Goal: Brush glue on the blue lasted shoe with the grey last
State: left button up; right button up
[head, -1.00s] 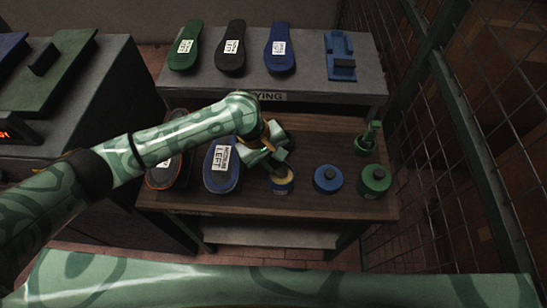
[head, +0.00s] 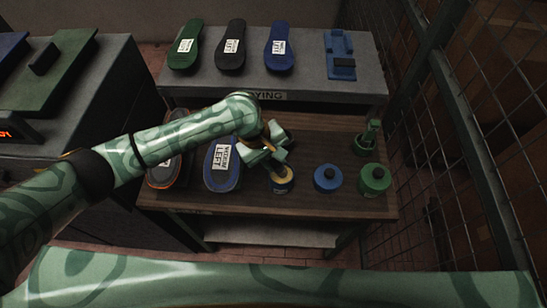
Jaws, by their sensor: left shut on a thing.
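A blue shoe (head: 222,180) with a white label marked LEFT lies on the wooden bench, left of my left gripper. No grey last can be made out on it. My left gripper (head: 276,158) is over an open glue pot with a yellowish top (head: 282,184). It is shut on what looks like the brush, mostly hidden by the fingers, whose lower end is at the pot's mouth. A second shoe with an orange edge (head: 160,181) lies further left, partly behind my left arm. My right gripper is not in view.
A blue pot (head: 327,178), a green pot (head: 374,178) and a green holder (head: 367,140) stand on the bench's right side. A mesh fence (head: 430,140) borders the right.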

pick_arm(q)
jog(key=shift+s+a+f+p, duration=0.1)
jog(key=shift+f+p, duration=0.05)
jog(key=shift+p, duration=0.45)
dwell(1.5)
notch_tip(320, 180, up, 4)
jog(key=p, duration=0.5)
notch_tip(320, 180, up, 3)
jog(key=p, duration=0.5)
dwell(0.6)
